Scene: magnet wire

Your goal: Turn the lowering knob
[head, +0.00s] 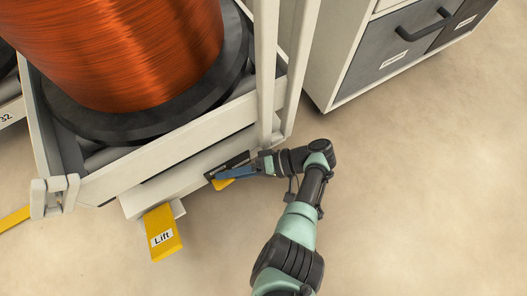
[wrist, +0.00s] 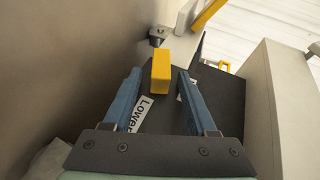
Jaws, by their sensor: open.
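The lowering knob (wrist: 161,72) is a yellow block on a dark plate (wrist: 165,112) with a partly hidden label that starts "Lowe". In the wrist view it stands between the blue fingers of my gripper (wrist: 160,78), near their tips, with a visible gap on the right side. My gripper is open around it and not closed on it. In the head view a bit of the yellow knob (head: 222,185) shows beside my gripper (head: 226,176), at the front of the frame that holds the spool. The fingers partly hide the plate there.
A yellow pedal marked "Lift" (head: 163,234) sticks out to the left. A large copper wire spool (head: 125,50) stands in the pale frame (head: 185,139). A grey drawer cabinet (head: 392,52) stands at the upper right. The floor to the right is clear.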

